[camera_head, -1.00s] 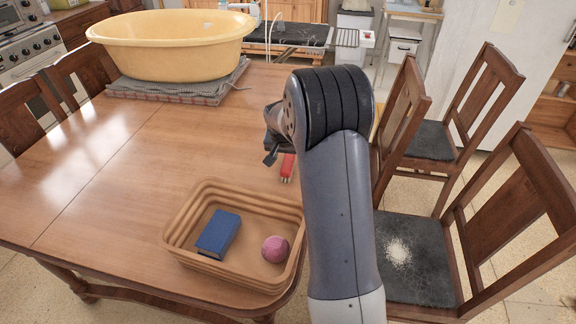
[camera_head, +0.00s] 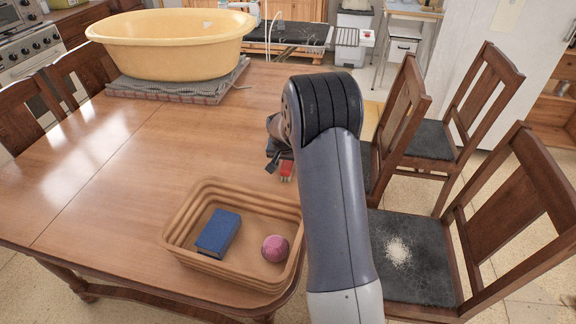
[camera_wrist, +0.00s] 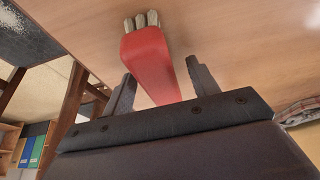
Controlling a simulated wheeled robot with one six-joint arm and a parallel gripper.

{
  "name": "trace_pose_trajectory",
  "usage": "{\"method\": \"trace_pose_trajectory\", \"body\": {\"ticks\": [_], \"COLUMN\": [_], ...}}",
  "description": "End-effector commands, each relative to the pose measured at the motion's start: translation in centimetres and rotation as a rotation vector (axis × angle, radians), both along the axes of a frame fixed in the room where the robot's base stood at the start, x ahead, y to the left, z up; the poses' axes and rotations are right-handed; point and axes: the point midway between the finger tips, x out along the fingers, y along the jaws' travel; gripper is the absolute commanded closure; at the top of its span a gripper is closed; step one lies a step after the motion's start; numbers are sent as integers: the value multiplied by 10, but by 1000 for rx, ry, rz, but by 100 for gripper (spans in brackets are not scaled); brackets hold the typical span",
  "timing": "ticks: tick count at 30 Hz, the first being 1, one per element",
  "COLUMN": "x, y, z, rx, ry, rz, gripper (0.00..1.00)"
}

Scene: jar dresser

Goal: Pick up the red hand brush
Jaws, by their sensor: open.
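The red hand brush (camera_wrist: 147,62) lies on the wooden table, its pale bristle tufts at the far end in the wrist view. In the head view only a small red part of the brush (camera_head: 287,169) shows beside my arm. My gripper (camera_wrist: 158,80) is open, with one finger on each side of the brush's red body. The near end of the brush is hidden behind the gripper body. In the head view my gripper (camera_head: 274,160) is low over the table and partly hidden by my arm.
A tan basket (camera_head: 179,232) with a blue book (camera_head: 218,234) and a pink ball (camera_head: 275,248) stands at the table's near edge. A yellow tub (camera_head: 170,45) sits on a folded cloth (camera_head: 180,90) at the back. Wooden chairs (camera_head: 420,255) line the right side. The table's left middle is clear.

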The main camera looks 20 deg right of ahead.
Motion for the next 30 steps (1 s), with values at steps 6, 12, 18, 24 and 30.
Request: {"method": "trace_pose_trajectory", "body": {"ticks": [6,12,18,24,30], "x": [0,0,0,0,0], "y": [0,0,0,0,0], "z": [-3,-2,-2,-2,-2], "rx": [-1,0,0,0,0], "ry": [-1,0,0,0,0], "rz": [0,0,0,0,0], "gripper": [44,44,53,69,85]}}
